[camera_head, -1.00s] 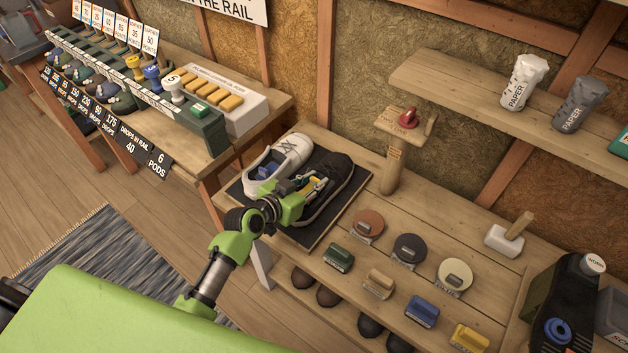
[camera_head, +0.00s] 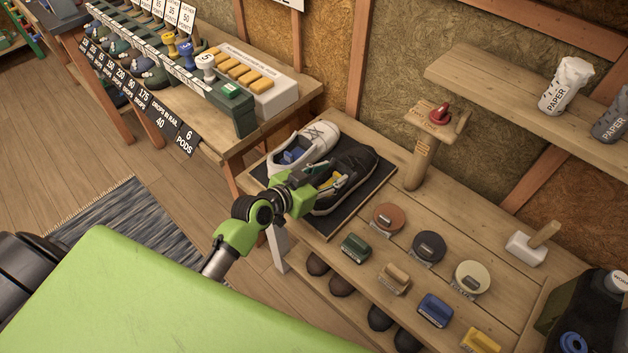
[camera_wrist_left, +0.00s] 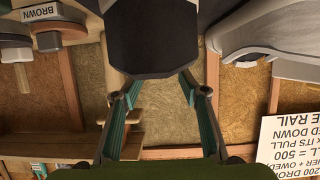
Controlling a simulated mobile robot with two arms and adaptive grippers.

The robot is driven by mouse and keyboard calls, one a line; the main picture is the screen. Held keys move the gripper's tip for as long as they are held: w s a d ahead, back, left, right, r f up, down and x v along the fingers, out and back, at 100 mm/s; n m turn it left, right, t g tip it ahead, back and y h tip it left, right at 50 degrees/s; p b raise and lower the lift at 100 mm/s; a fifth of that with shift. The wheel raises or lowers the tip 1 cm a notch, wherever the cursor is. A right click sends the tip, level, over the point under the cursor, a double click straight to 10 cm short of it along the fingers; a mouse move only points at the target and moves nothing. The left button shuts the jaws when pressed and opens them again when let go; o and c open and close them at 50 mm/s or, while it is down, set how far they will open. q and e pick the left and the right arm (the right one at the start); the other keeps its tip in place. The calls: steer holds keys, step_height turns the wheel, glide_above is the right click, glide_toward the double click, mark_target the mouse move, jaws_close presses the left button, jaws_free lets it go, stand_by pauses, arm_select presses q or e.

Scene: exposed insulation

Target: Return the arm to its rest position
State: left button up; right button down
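My left gripper (camera_head: 322,186) is in front of the shoes, its fingers overlapping the near side of the black shoe (camera_head: 346,190) in the head view; I cannot tell whether they touch it. In the left wrist view the two teal-padded fingers (camera_wrist_left: 160,135) stand apart with nothing seen held between them. My right gripper is not in view.
Round tins and small brushes, such as a green brush (camera_head: 355,247), lie right of the mat. A wooden stand (camera_head: 424,150) is behind it. A rail of pods and a white box (camera_head: 270,95) are on the left bench.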

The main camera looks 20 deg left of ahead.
arm_select(q)
steer(key=v, duration=0.8)
steer(key=s+d+f+g+y, duration=0.1)
steer(key=s+d+f+g, duration=0.1)
steer(key=s, duration=0.3)
steer(key=s+d+f+g, duration=0.2)
steer(key=s+f, duration=0.1)
steer(key=s, duration=0.2)
steer(key=s+a+n+g+y, duration=0.1)
steer(key=s+a+g+y, duration=0.15)
steer(key=s, duration=0.35)
steer(key=s+a+n+g+y, duration=0.1)
steer(key=s+g, duration=0.2)
steer(key=s, duration=0.4)
step_height(320, 180, down, 28)
steer(key=s, duration=0.2)
steer(key=s+a+f+g, duration=0.2)
steer(key=s+a+f, duration=0.1)
steer(key=s+f, duration=1.2)
steer(key=shift+s+a+f, duration=0.2)
steer(key=shift+s+a, duration=0.05)
steer(key=shift+s, duration=0.7)
